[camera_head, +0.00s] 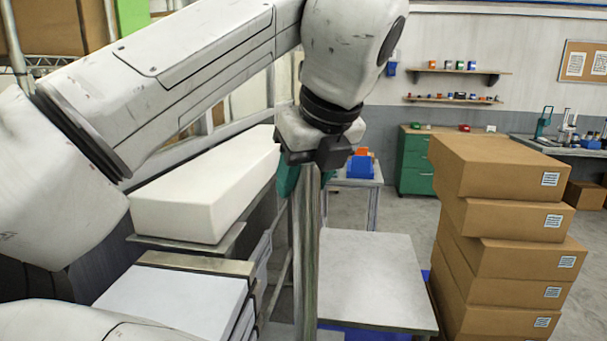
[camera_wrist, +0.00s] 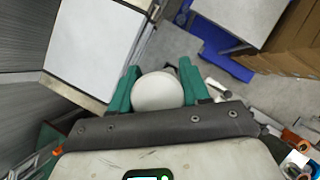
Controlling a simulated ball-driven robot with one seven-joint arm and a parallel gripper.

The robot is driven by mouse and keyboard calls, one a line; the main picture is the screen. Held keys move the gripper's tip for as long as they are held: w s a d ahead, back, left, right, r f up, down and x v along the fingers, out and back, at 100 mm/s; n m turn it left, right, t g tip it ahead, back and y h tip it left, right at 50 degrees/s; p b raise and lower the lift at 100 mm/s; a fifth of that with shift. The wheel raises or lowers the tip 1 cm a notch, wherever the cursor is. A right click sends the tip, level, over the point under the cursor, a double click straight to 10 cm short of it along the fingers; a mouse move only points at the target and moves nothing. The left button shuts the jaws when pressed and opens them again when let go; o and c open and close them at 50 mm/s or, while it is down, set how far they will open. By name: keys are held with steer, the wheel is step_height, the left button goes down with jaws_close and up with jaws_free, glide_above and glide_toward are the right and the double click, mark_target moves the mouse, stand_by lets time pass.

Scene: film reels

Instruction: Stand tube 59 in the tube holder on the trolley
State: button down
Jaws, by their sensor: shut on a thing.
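My gripper (camera_head: 312,160) is at the upper middle of the head view, pointing down. In the wrist view its green fingers (camera_wrist: 157,84) are shut around a round, pale end, which looks like the top of a tube (camera_wrist: 157,92). In the head view a long, upright grey-green shaft (camera_head: 304,255) runs down below the gripper and looks like the held tube. Its lower end is out of the picture. No number is readable. A grey-topped stand with blue below (camera_head: 375,275) is just right of the shaft; I cannot tell whether it is the trolley. No tube holder is clearly visible.
A tall stack of cardboard boxes (camera_head: 505,245) stands at the right. A white block (camera_head: 205,195) and a white-topped unit (camera_head: 170,300) are at the left. Further back are a small table with a blue bin (camera_head: 360,168) and a green cabinet (camera_head: 414,165), with open floor before them.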

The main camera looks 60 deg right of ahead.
steer(key=shift+f, duration=0.25)
steer(key=c, duration=0.8)
jaws_free()
steer(key=p+v, duration=0.5)
steer(key=v, duration=0.6)
steer(key=shift+s+a, duration=0.1)
stand_by(0.3)
